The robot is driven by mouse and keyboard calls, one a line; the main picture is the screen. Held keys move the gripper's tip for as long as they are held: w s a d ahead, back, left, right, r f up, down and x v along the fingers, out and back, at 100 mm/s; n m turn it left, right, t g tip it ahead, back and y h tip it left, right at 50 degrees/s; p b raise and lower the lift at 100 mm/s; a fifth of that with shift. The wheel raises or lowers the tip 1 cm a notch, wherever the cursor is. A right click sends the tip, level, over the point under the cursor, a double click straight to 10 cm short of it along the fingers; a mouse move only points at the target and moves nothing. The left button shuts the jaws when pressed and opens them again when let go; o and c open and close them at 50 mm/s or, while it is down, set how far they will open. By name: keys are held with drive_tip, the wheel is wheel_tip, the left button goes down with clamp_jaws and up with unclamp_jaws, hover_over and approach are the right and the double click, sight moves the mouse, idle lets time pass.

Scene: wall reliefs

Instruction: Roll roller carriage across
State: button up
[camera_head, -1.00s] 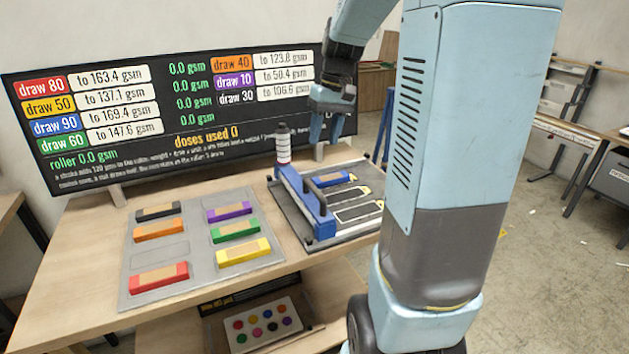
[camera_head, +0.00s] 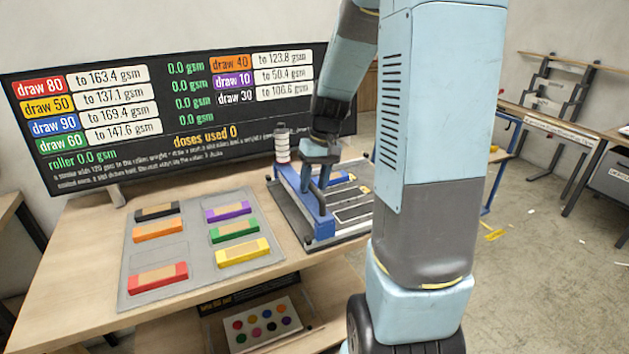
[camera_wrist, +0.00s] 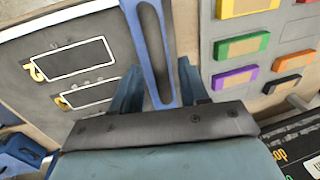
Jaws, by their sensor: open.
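The roller carriage (camera_head: 321,229) is a long blue bar with a dark raised handle. It lies along the left side of the grey printing bed (camera_head: 350,238) on the table. My gripper (camera_head: 317,186) is down over the carriage, by its handle. In the wrist view, the carriage (camera_wrist: 142,22) runs up the middle, and the handle lies between the two blue fingers of my gripper (camera_wrist: 158,85). The fingers are open, one on each side, with no clear grip. My arm hides part of the bed and of a blue block (camera_head: 338,177) on it.
A grey tray (camera_head: 190,280) left of the bed holds several coloured blocks. A bottle-like cylinder (camera_head: 282,146) stands behind the carriage. A black board (camera_head: 100,160) along the back reads "roller 0.0 gsm" and "doses used 0". A panel of coloured buttons (camera_head: 240,325) sits on the lower shelf.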

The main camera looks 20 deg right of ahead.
drive_tip(key=shift+c, duration=0.3)
clamp_jaws()
idle(0.4)
